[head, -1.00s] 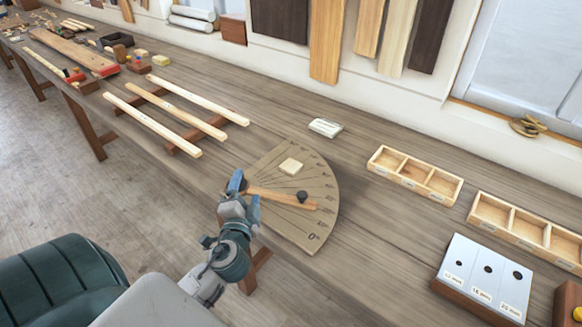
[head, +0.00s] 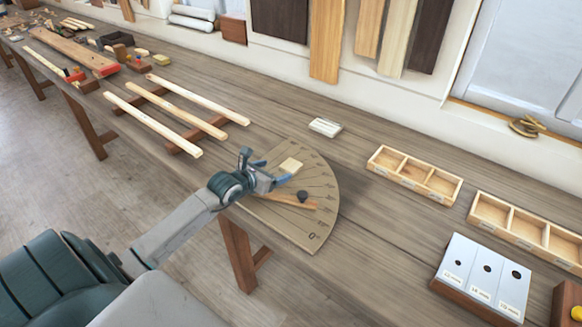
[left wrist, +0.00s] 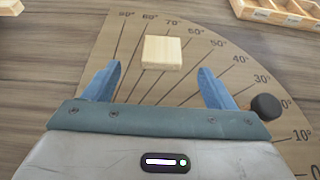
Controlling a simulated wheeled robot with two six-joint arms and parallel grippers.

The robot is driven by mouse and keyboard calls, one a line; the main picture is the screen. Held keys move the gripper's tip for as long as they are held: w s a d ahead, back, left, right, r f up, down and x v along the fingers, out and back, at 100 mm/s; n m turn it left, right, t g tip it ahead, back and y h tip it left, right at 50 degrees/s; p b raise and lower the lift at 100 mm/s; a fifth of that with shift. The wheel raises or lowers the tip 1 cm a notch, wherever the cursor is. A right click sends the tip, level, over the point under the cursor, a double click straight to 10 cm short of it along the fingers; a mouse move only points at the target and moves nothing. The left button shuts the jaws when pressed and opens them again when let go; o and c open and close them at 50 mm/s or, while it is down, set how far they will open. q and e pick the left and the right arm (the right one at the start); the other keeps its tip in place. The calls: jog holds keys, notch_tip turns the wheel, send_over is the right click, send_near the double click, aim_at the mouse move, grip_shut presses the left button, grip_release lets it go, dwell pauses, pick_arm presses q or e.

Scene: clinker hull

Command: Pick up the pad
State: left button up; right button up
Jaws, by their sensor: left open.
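The pad (head: 291,166) is a small pale square block lying flat on the fan-shaped angle board (head: 323,220). In the left wrist view the pad (left wrist: 161,52) lies ahead of my left gripper (left wrist: 159,70), in line with the gap between the blue fingers. My left gripper (head: 271,171) is open and empty. It is over the board, at the near left side of the pad. In the head view the gripper hides part of the board. I cannot tell its exact height above the board. My right gripper is not in view.
A wooden pointer (head: 275,200) with a dark knob (head: 303,196) lies on the board, right of the gripper. Long strips (head: 166,110) lie to the left. A white block (head: 325,127) is behind the board. Divided trays (head: 414,175) stand right. Bench between is clear.

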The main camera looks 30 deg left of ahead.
aim_at(293, 164)
pick_arm(q)
jog(key=x, duration=0.4)
jog(key=shift+w+d, duration=0.15)
jog(key=shift+w, duration=0.05)
jog(key=p+x, duration=0.2)
jog(key=x, duration=0.2)
jog(key=shift+w+d+r, duration=0.1)
jog(key=shift+w, duration=0.15)
jog(key=shift+w+f, duration=0.25)
jog(key=shift+w, duration=0.1)
jog(key=shift+s, duration=0.1)
jog(key=c, duration=1.1)
